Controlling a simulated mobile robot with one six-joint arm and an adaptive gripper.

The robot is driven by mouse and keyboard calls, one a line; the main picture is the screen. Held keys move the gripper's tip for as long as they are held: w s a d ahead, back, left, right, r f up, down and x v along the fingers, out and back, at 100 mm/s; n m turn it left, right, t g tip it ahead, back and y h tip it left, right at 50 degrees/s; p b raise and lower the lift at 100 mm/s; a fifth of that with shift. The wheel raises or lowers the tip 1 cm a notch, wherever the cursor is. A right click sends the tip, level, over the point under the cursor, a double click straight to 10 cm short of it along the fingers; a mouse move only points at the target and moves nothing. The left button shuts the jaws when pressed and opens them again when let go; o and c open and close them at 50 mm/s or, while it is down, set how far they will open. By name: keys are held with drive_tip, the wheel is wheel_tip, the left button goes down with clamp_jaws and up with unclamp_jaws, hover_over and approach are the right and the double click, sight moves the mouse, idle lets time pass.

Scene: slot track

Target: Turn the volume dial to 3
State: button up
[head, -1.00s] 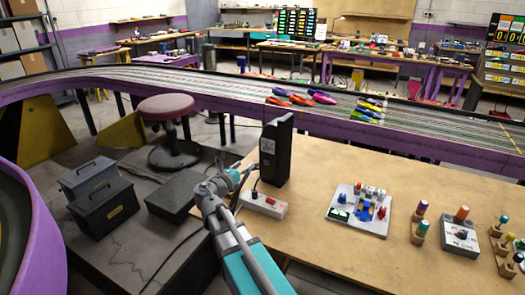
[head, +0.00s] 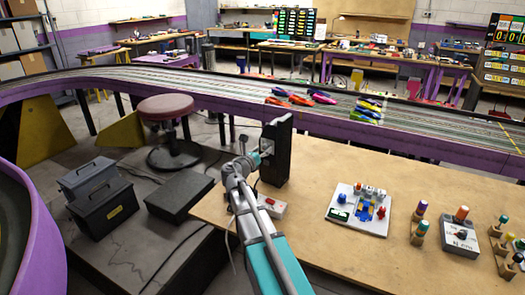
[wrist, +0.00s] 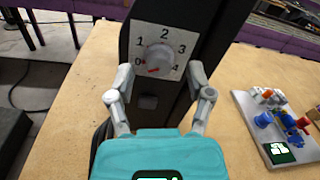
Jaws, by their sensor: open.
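The volume dial (wrist: 160,57) is a pale round knob on a white plate (wrist: 179,38) with the numbers 0 to 4 around it. A red mark shows at the knob's lower left, near the 0. The plate is on the face of an upright black box (head: 284,150) on the workbench. My gripper (wrist: 161,75) is open and empty in the wrist view, its fingers apart to the left and right of the dial and slightly below it. In the head view my gripper (head: 264,149) is close to the box's left face, and the dial is hidden there.
A white box with a red switch (head: 271,206) stands in front of the black box, beside my arm. A tray of small coloured parts (head: 345,212) lies to the right. The bench between is clear.

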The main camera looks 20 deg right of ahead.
drive_tip(key=shift+w+d, duration=0.2)
drive_tip(key=shift+d, duration=0.15)
clamp_jaws()
drive_tip(key=shift+a, duration=0.15)
